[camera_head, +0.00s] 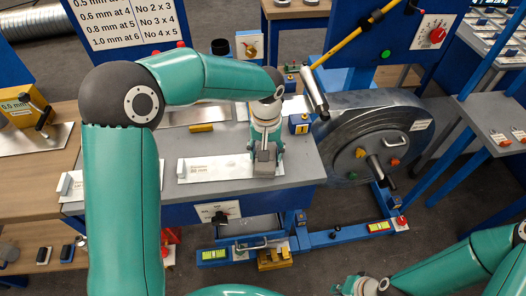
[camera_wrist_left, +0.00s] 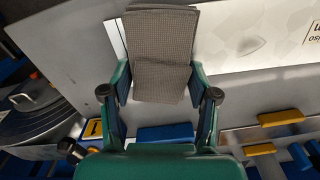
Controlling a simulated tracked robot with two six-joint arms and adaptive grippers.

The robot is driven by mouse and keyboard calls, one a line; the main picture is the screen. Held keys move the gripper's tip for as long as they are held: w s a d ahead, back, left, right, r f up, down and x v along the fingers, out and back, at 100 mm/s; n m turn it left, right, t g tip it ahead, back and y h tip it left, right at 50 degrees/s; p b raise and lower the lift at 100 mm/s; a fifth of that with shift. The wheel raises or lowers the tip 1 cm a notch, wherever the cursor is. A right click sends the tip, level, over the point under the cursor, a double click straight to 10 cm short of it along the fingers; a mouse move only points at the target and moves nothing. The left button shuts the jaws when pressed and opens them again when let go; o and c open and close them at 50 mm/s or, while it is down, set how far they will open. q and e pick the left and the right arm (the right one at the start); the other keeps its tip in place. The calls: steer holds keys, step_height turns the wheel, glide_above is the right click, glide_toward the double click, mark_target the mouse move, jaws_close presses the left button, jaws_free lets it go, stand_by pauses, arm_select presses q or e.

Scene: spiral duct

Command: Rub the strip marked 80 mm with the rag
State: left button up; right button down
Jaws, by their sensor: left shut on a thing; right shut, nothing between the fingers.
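A white strip (camera_head: 225,168) with small lettering lies on the grey bench top in the head view; I cannot read the lettering surely. It also shows in the left wrist view (camera_wrist_left: 265,40), with a grey smudge on it and part of its label at the edge. My left gripper (camera_head: 264,155) is shut on a grey-brown folded rag (camera_wrist_left: 163,50), held over one end of the strip. Whether the rag touches the strip I cannot tell. My right gripper (camera_head: 354,287) is shut and empty, low at the bottom edge of the head view.
A large metal duct wheel (camera_head: 375,135) stands right of the bench (camera_head: 305,170). A yellow block (camera_head: 201,128) and a blue-and-yellow box (camera_head: 299,123) sit on the bench. A slanted yellow rod (camera_head: 345,45) rises behind. Blue floor rails (camera_head: 340,236) run below.

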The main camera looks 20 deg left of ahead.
mark_target(223, 163)
arm_select(q)
steer(key=shift+s+a+r+b, duration=0.1)
steer(key=shift+s+a+b, duration=0.15)
steer(key=shift+s+a, duration=0.65)
steer(key=shift+s+a+f+b, duration=0.1)
steer(key=shift+s+a+b, duration=0.2)
steer(key=shift+a, duration=1.15)
steer(key=shift+s+a+r+b, duration=0.15)
steer(key=shift+s+a, duration=0.5)
steer(key=shift+a, duration=0.5)
steer(key=shift+s+a+f+b, duration=0.1)
steer(key=shift+s+a+b, duration=0.1)
steer(key=shift+s+a, duration=0.45)
steer(key=shift+s+a+f+b, duration=0.15)
steer(key=shift+s+a, duration=0.1)
steer(key=shift+a, duration=0.75)
steer(key=shift+r, duration=0.15)
steer(key=shift+r+p, duration=2.3)
steer(key=shift+r, duration=0.65)
step_height(223, 163, up, 3)
steer(key=shift+p, duration=1.15)
